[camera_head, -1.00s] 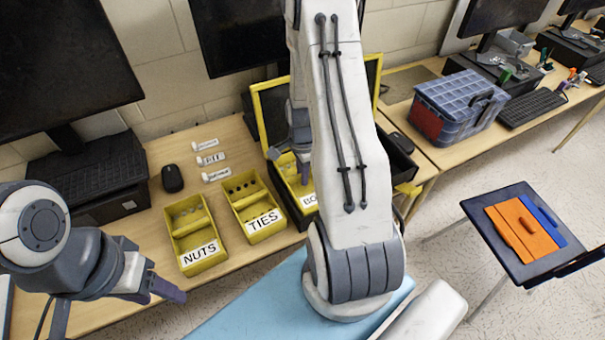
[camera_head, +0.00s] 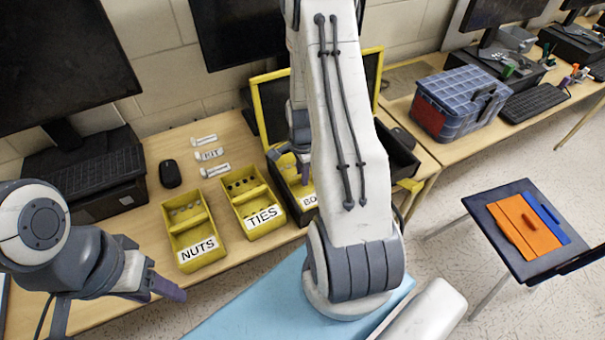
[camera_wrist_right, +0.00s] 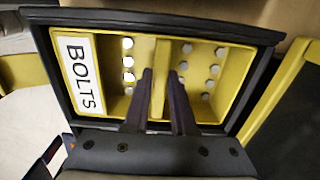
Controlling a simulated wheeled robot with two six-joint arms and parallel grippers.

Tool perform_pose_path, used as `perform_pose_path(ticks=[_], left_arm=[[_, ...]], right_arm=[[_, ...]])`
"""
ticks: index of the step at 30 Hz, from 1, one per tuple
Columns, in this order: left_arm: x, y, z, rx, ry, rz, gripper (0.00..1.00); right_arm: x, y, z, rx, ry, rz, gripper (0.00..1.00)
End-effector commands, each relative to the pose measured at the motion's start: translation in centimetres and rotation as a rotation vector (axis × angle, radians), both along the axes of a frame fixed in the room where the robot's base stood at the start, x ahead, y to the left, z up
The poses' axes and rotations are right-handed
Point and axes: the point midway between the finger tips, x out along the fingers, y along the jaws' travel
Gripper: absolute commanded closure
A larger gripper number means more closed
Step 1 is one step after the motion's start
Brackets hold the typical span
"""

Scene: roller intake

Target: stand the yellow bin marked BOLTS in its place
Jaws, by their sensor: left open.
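In the head view the bin (camera_head: 296,184) is partly hidden behind my right arm. It lies within the dark rim of a black box (camera_wrist_right: 62,105); I cannot tell whether it rests on the bottom. My right gripper (camera_wrist_right: 161,75) reaches down into the bin, with a finger close against each side of the divider. Its tips are mostly hidden in the head view. My left gripper (camera_head: 112,305) is open and empty at the lower left.
The yellow NUTS bin (camera_head: 196,252) and TIES bin (camera_head: 262,218) stand on the wooden table left of the black box. A raised yellow-framed lid (camera_head: 262,108) stands behind it. A mouse (camera_head: 170,174) and small labelled strips lie behind the bins. A blue toolbox (camera_head: 458,105) stands right.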

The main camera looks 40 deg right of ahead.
Motion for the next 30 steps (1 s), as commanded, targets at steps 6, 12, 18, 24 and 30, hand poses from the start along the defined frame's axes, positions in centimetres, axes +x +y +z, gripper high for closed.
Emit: perform_pose_path(ticks=[6, 12, 18, 24, 30], left_arm=[[0.0, 0.0, 0.0, 0.000, 0.000, 0.000, 0.45], [0.0, 0.0, 0.4, 0.000, 0.000, 0.000, 0.45], [0.0, 0.0, 1.5, 0.000, 0.000, 0.000, 0.45], [0.0, 0.0, 2.6, 0.000, 0.000, 0.000, 0.45], [0.0, 0.0, 2.9, 0.000, 0.000, 0.000, 0.45]], right_arm=[[0.0, 0.0, 0.1, 0.000, 0.000, 0.000, 0.71], [0.0, 0.0, 0.4, 0.000, 0.000, 0.000, 0.71], [0.0, 0.0, 1.7, 0.000, 0.000, 0.000, 0.71], [0.0, 0.0, 2.9, 0.000, 0.000, 0.000, 0.71], [0.0, 0.0, 3.1, 0.000, 0.000, 0.000, 0.71]])
